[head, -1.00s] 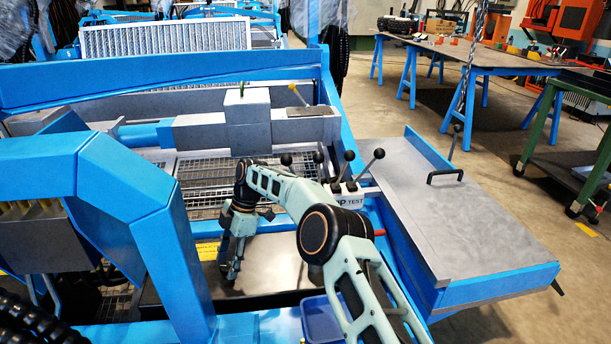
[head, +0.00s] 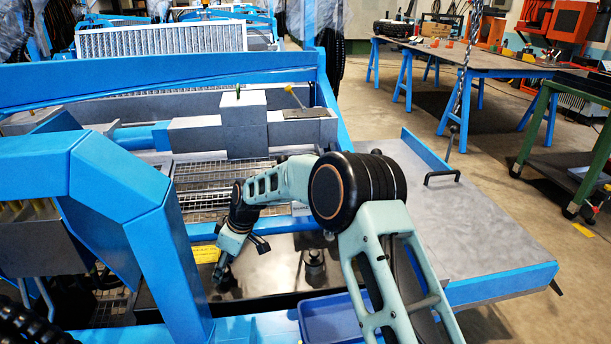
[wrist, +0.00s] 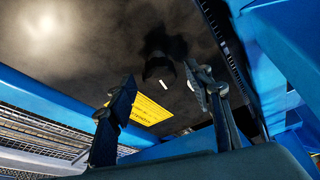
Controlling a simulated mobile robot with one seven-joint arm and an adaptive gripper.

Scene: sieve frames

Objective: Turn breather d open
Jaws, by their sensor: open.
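My gripper (head: 222,272) is low over the dark flat plate (head: 277,280) at the left, tilted down. In the wrist view its two fingers (wrist: 162,85) are apart with nothing between the pads. A dark round fitting with a white mark (wrist: 158,69) shows on the plate beyond the fingertips, apart from them. It may be a breather; I cannot read a letter on it. I cannot tell which fitting is breather d.
A yellow label (head: 205,253) lies on the plate by the gripper; it also shows in the wrist view (wrist: 148,110). A blue frame post (head: 168,240) stands close left. A blue bin (head: 330,318) sits at the front. Wire mesh (head: 215,183) lies behind.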

